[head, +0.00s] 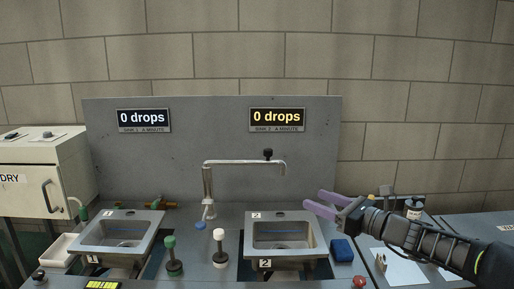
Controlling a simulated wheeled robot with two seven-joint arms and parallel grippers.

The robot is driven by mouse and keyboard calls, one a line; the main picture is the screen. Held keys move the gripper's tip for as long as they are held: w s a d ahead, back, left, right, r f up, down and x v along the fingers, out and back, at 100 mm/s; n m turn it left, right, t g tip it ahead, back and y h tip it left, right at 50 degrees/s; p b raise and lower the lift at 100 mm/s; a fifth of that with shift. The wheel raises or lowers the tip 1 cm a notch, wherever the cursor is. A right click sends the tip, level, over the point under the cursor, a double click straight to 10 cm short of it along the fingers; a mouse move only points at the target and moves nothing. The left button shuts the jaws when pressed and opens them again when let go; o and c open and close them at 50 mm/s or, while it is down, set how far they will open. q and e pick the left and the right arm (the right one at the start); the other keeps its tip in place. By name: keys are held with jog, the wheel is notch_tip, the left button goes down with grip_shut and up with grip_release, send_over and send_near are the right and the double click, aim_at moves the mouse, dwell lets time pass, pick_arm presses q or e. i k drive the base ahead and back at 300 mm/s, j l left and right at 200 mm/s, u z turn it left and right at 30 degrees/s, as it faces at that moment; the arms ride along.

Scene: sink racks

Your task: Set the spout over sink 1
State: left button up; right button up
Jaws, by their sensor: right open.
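The metal spout (240,163) stands on a post between the two sinks. Its arm points right, with its tip over the back of sink 2 (256,240); a black knob (268,154) sits on top near the tip. Sink 1 (80,246), marked 1, is at the left with no spout above it. My right gripper (314,199) has purple fingers, open and empty. In the picture it is at the right back corner of sink 2, right of and below the spout tip, apart from it. My left gripper is out of view.
A grey back panel (210,125) carries two signs reading 0 drops. A blue block (342,250) and a red button (359,282) are right of sink 2. A cream cabinet (40,180) stands left.

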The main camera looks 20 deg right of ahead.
aim_at(268, 153)
jog(key=i, duration=1.1)
